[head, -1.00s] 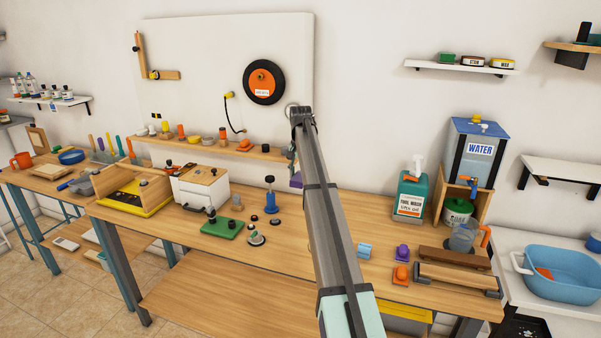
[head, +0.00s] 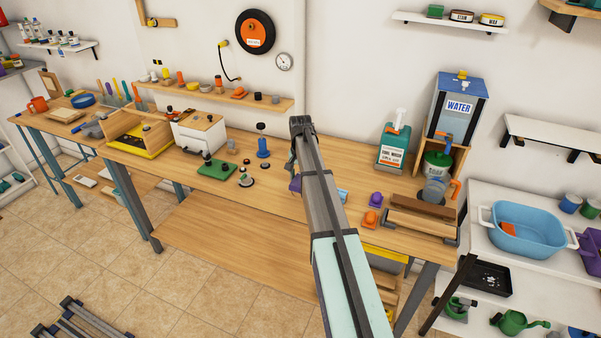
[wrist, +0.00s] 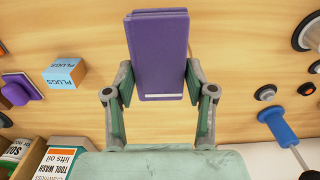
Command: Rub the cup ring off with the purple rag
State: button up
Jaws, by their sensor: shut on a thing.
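The purple rag (wrist: 158,50) is a folded block held between the fingers of my gripper (wrist: 159,82) in the wrist view, with wooden tabletop behind it. In the head view, my gripper (head: 293,172) is over the middle of the workbench, partly hidden by my arm, and a bit of the purple rag (head: 296,184) shows beside the arm. I cannot tell whether the rag touches the wood. I cannot make out the cup ring in either view; the rag or my arm may cover it.
The long workbench (head: 330,150) has a green plate (head: 218,170) and blue-handled tool (head: 263,143) left of my gripper. A blue plugs box (wrist: 65,73) and purple-topped object (wrist: 18,88) are on the other side. The tool wash jug (head: 391,148) stands farther right.

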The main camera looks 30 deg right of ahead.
aim_at(300, 196)
jog(key=shift+f+b, duration=1.1)
jog(key=shift+f, duration=1.5)
jog(key=shift+f, duration=0.6)
jog(key=shift+w+d+f+b, duration=0.1)
jog(key=shift+w+d+b, duration=0.05)
jog(key=shift+w+d, duration=1.75)
jog(key=shift+w+d+b, duration=0.15)
jog(key=shift+w+d, duration=1.55)
jog(key=shift+d, duration=0.35)
jog(key=shift+s, duration=0.1)
jog(key=shift+s+a, duration=0.1)
